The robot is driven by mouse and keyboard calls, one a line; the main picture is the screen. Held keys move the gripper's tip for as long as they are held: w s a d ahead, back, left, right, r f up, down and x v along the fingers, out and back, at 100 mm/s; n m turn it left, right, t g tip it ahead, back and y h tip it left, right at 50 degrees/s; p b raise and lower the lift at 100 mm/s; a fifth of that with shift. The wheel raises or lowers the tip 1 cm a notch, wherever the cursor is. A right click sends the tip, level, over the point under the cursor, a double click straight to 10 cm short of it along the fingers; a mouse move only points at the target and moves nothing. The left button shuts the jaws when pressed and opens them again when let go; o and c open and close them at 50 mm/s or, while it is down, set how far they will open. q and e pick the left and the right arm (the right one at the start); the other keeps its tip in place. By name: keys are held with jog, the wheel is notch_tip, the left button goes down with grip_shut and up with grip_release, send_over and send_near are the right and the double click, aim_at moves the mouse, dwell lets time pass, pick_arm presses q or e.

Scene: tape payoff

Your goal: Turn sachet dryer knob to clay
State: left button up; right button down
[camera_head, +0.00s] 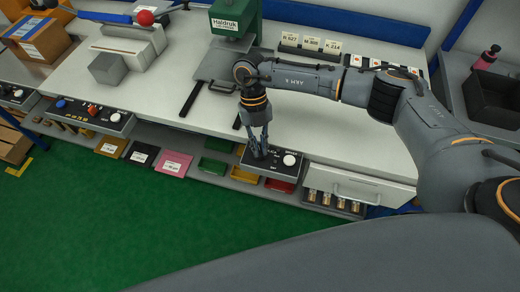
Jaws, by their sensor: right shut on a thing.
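A dark control panel (273,167) is mounted at the front edge of the workbench, with small white lettering too small to read surely. My right gripper (259,150) points down at the left part of this panel and is shut on a knob there. The fingers hide most of that knob, so its pointer and setting cannot be made out. A white knob (290,160) stands free on the right part of the same panel. I cannot tell from the lettering which knob is named for the sachet dryer. My left gripper is not in view.
Another panel (90,115) with a blue and a white knob sits at the bench's left front. A green Haldruk press (236,18) stands at the back. A drawer (360,187) is right of the panel. Coloured bins (173,163) lie on the lower shelf.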

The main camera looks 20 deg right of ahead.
jog(key=shift+a+n+h+b, duration=0.1)
jog(key=shift+n+h+b, duration=0.5)
jog(key=shift+n+b, duration=0.7)
jog(key=shift+n, duration=0.3)
jog(key=c, duration=1.4)
grip_release()
jog(key=shift+r, duration=0.1)
jog(key=v, duration=1.1)
jog(key=shift+w+a+r, duration=0.1)
jog(key=shift+a+r, duration=0.05)
jog(key=shift+r, duration=0.25)
